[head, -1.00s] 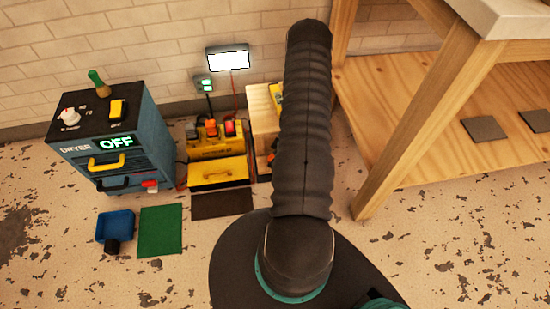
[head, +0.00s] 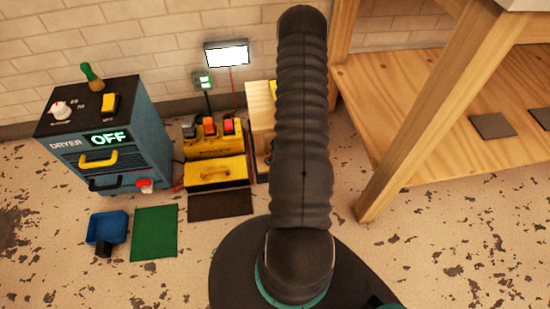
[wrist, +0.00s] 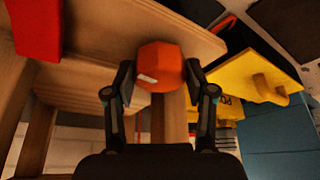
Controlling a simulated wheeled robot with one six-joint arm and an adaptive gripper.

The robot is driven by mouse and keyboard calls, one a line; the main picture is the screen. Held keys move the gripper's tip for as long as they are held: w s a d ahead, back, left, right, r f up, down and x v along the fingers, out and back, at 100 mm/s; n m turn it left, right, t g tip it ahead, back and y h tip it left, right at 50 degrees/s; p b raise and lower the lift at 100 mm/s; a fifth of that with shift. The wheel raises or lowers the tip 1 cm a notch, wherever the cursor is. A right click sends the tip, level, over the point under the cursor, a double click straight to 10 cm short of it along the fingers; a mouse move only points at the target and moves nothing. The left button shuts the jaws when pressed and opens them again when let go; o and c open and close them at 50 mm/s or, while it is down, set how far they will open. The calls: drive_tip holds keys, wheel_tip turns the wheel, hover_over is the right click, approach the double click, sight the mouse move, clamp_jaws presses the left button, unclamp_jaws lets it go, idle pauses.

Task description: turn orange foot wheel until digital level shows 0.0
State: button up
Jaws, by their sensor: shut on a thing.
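In the wrist view, the orange foot wheel (wrist: 160,66) is a faceted knob with a pale mark on its lower left. It sits at the edge of a wooden board. My gripper (wrist: 160,80) has one finger on each side of the wheel and is shut on it. In the head view, my arm covers the wheel and my gripper. A small display with green digits (head: 204,82) stands by the wall, too small to read; I cannot tell whether it is the digital level.
A blue dryer (head: 110,140) reading OFF stands at left, with a blue tray (head: 122,228) and green mat (head: 155,232) before it. A yellow machine (head: 215,172) stands beside a wooden block (head: 260,105). A wooden table (head: 420,120) is at right.

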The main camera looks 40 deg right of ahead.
drive_tip(key=shift+s+f, duration=0.1)
drive_tip(key=o, duration=1.2)
drive_tip(key=shift+c, duration=0.2)
drive_tip(key=shift+r, duration=0.25)
drive_tip(key=v, duration=1.1)
drive_tip(key=shift+s+r, duration=0.15)
drive_tip(key=shift+r, duration=0.1)
